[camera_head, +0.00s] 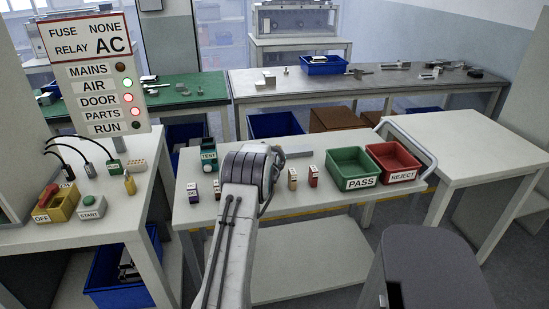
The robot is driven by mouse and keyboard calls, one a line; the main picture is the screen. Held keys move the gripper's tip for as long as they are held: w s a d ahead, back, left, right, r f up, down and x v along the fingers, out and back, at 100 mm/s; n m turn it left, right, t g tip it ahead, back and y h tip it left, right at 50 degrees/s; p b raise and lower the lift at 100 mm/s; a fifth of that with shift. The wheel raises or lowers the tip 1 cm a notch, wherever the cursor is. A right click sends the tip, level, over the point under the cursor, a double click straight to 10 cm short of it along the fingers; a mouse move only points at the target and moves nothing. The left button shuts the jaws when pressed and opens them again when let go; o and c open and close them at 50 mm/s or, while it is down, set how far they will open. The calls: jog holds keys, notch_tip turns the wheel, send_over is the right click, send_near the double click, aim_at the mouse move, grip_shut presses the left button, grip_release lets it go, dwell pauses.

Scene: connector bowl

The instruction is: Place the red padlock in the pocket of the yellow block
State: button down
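A yellow block (66,207) with an "OFF" label stands on the left white table. A red piece (47,195) sits on its upper left side; I cannot tell whether it is the padlock or a part of the block. The block's pocket is too small to make out. A small upright red item (313,177) stands on the middle white table, right of my arm; it is too small to identify surely. My arm rises from the bottom centre and bends over the middle table. My gripper cannot be made out; the arm hides that area.
The middle table (330,205) also bears a green PASS bin (352,168) and a red REJECT bin (393,162).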

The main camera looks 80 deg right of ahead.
jog(key=shift+f, duration=0.2)
jog(key=c, duration=1.2)
grip_release()
jog(key=shift+c, duration=0.2)
jog(key=shift+a+r, duration=0.1)
jog(key=shift+r, duration=0.15)
jog(key=shift+b+v, duration=0.75)
jog(key=shift+v, duration=5.15)
jog(key=shift+w, duration=0.1)
